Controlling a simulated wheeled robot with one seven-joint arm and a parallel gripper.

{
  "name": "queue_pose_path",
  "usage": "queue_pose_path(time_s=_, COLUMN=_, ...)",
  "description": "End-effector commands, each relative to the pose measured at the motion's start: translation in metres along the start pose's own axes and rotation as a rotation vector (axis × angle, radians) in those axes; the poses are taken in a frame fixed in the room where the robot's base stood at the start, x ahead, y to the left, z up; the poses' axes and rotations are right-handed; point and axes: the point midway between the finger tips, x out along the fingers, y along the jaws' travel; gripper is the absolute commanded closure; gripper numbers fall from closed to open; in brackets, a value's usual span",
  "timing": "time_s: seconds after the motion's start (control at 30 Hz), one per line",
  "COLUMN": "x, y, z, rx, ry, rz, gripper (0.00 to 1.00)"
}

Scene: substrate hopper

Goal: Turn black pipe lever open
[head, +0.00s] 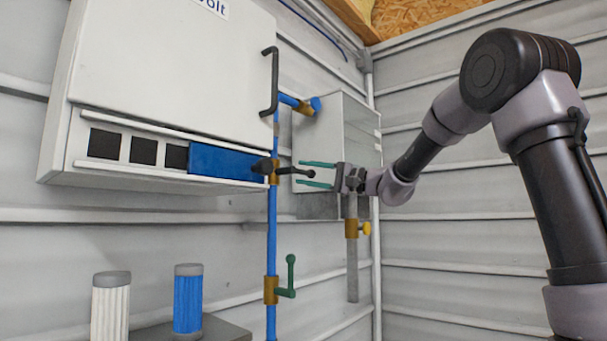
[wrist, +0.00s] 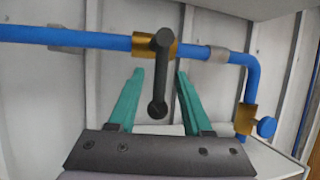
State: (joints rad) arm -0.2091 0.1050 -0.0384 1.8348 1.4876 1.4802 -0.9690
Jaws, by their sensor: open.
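The black pipe lever (head: 290,172) sits on a brass valve (head: 275,172) on the vertical blue pipe (head: 272,225). In the wrist view the black lever (wrist: 160,78) crosses the brass valve (wrist: 152,46) and points toward my palm. My gripper (head: 300,173) has two teal fingers, spread apart and level with the lever. In the wrist view the lever's knob end lies between the open fingers (wrist: 160,72), with a visible gap on each side.
A white cabinet (head: 165,60) with a black handle (head: 269,85) stands left of the pipe. A grey box (head: 335,135) is behind my gripper. A green lever (head: 291,272) is lower on the pipe. A blue knob (head: 315,104) is above; a yellow knob (head: 366,228) is below right.

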Motion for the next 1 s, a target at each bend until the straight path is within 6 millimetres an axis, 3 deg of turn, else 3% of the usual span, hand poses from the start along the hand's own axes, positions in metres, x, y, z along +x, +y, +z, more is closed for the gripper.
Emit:
queue_pose_path(time_s=0.13, x=0.0105, y=-0.0002, z=0.0001, rx=-0.001, ry=0.0, rz=0.0, gripper=0.5)
queue_pose_path(time_s=0.43, x=0.0123, y=0.0001, z=-0.0001, rx=-0.001, ry=0.001, rz=0.001, gripper=0.5)
queue_pose_path(time_s=0.57, x=0.0122, y=0.0001, z=-0.0001, rx=-0.001, ry=0.001, rz=0.001, gripper=1.0)
queue_pose_path(time_s=1.0, x=0.0119, y=0.0004, z=-0.0002, rx=0.0, ry=0.001, rz=0.002, gripper=1.0)
